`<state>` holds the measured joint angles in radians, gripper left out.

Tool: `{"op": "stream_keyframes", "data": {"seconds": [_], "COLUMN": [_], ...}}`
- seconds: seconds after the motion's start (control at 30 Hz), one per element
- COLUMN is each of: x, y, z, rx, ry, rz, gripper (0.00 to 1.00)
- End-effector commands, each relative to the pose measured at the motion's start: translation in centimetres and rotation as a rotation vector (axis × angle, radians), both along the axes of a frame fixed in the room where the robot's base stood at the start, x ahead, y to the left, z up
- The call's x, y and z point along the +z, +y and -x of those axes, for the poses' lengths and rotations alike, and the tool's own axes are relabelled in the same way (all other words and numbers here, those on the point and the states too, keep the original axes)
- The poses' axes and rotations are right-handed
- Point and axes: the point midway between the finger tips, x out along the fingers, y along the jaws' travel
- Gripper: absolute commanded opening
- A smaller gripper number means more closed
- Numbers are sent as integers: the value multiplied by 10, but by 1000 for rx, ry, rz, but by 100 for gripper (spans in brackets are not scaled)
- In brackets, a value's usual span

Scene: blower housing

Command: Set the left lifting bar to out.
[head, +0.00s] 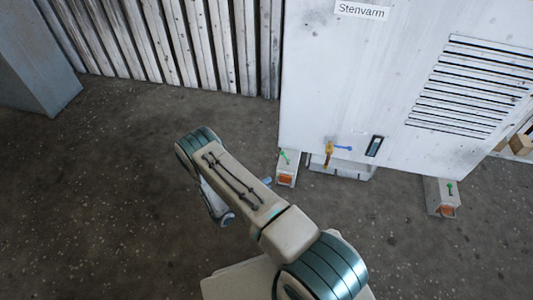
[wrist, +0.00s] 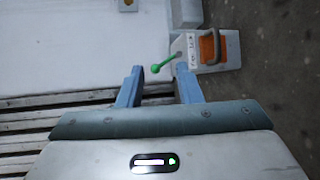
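The left lifting foot (head: 288,168) is a pale block at the lower left of the white cabinet. It bears an orange bar end (head: 285,180) and a green lever (head: 284,157). In the wrist view the orange bar (wrist: 208,47) has a grey handle, and the green lever (wrist: 167,62) sticks out with its round knob toward the space between my fingers. A small label is on the foot, too blurred to read. My gripper (wrist: 158,72) is open and empty, its blue fingertips close to the lever. In the head view my arm mostly hides it.
The white cabinet (head: 350,90) stands behind the foot. Floor to the left is clear.

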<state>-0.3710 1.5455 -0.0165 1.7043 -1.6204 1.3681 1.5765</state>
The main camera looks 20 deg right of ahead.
Motion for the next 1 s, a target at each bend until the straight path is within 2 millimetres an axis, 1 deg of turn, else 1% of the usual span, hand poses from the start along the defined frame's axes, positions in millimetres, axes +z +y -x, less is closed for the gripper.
{"op": "stream_keyframes", "data": {"seconds": [0.03, 0.3, 0.6, 0.7, 0.8, 1.0], "x": [15, 69, 127, 144, 156, 167], "y": [-1, -5, -9, -10, -11, -12], "z": [-2, -9, -11, -11, -10, -9], "rx": [-17, -103, -195, -221, -241, -261], "ry": [1, 20, 43, 52, 57, 64], "rz": [-2, -19, -50, -61, -71, -81], "gripper": [32, 32, 32, 32, 32, 32]}}
